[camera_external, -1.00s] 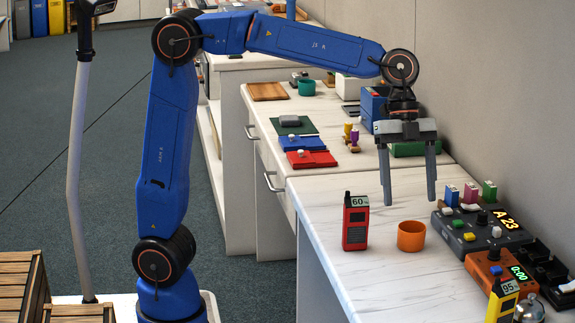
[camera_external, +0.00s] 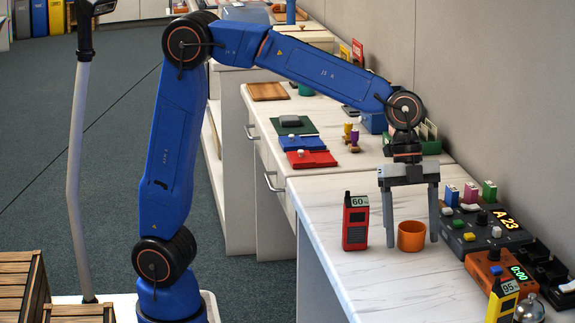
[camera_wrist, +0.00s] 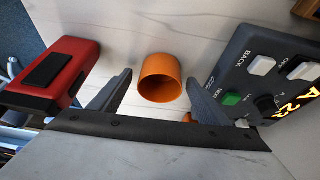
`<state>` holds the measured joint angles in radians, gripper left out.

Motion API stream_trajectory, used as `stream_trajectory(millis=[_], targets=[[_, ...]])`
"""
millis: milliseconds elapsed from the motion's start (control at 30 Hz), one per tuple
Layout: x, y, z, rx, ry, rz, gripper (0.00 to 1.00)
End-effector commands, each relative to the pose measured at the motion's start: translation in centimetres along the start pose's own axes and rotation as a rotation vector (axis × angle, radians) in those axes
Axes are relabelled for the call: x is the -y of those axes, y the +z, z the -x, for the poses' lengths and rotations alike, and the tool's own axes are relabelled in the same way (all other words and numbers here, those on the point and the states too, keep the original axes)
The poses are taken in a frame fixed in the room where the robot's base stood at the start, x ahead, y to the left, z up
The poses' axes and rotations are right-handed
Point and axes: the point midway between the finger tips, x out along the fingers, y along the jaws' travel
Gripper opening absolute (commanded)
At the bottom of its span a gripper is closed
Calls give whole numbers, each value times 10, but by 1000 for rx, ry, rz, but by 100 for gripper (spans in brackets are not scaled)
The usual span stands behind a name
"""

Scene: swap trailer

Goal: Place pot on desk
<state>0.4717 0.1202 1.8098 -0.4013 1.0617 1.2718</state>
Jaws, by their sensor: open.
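The orange pot (camera_external: 411,236) stands upright on the white marbled desk (camera_external: 385,288), just right of the red radio. My gripper (camera_external: 412,242) is open and points down, with one finger on each side of the pot. In the wrist view the pot (camera_wrist: 160,78) shows between and a little beyond the two fingertips (camera_wrist: 160,82), with gaps on both sides. I see no contact between the fingers and the pot.
A red handheld radio (camera_external: 355,222) stands close left of my gripper. A grey control panel (camera_external: 480,230) with buttons lies to the right, with an orange timer box (camera_external: 492,268) and a yellow radio (camera_external: 502,301) in front. The desk's front left is clear.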

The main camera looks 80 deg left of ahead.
Motion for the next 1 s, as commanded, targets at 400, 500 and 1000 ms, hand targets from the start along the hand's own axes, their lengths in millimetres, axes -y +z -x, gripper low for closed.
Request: stream_trajectory(millis=[400,500,1000], targets=[[0,0,1,0,0,0,22],[0,0,1,0,0,0,22],[1,-25,61,-2,-2,-1,22]])
